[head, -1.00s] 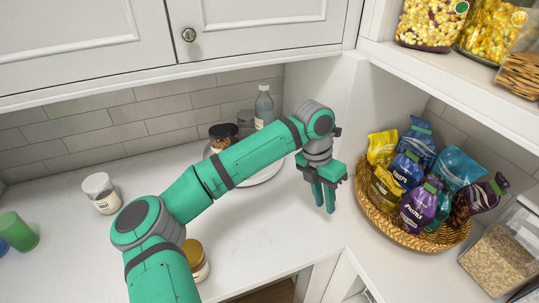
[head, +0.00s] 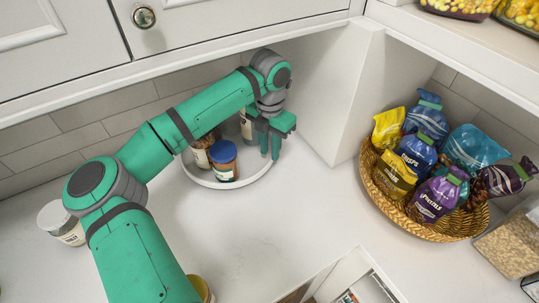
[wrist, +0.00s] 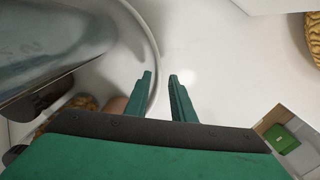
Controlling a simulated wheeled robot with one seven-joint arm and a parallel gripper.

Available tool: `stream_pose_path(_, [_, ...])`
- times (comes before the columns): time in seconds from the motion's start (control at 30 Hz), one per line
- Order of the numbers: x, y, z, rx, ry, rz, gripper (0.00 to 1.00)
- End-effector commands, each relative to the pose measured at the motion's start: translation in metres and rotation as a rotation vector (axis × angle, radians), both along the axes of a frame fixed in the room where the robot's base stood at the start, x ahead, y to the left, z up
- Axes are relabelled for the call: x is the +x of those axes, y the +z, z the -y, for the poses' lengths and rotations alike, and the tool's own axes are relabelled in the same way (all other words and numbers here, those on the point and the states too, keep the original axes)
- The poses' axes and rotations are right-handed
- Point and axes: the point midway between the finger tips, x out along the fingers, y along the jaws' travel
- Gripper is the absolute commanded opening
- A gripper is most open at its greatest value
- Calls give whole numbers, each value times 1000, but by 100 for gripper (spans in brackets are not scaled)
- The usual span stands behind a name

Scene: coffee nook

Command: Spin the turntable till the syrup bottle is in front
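The turntable (head: 229,185) is a round white tray with a raised rim in the back corner of the counter. It carries a jar with a blue lid (head: 223,171), a dark-lidded jar (head: 202,158) and a tall grey-blue bottle (head: 246,126), seemingly the syrup bottle. The bottle stands toward the back right, mostly hidden by my arm; it looms large at left in the wrist view (wrist: 55,45). My gripper (head: 270,151) points down at the turntable's right edge. Its fingers (wrist: 160,80) are apart with nothing between them. Whether they touch the rim or bottle is unclear.
A white wall panel (head: 335,100) stands close right of my gripper. A wicker basket (head: 440,232) of snack bags is farther right. A white-lidded jar (head: 65,224) stands at left. Cabinets (head: 200,40) hang above. The counter in front of the turntable is clear.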

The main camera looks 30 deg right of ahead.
Motion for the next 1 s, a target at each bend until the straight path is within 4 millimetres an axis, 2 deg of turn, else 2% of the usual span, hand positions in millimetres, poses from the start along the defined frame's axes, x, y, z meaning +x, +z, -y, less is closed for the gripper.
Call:
stream_pose_path(0.1, [-1,-18,0,0,0,-3,22])
stream_pose_path(0.3, [-1,-36,1,-1,-2,-2,22])
stream_pose_path(0.63, [-1,-40,3,0,-5,0,22])
stream_pose_path(0.67, [-1,-40,3,-1,-5,0,18])
stream_pose_path(0.73, [-1,-40,3,0,-5,0,1])
stream_pose_path(1.0, [-1,-39,3,-1,-5,1,0])
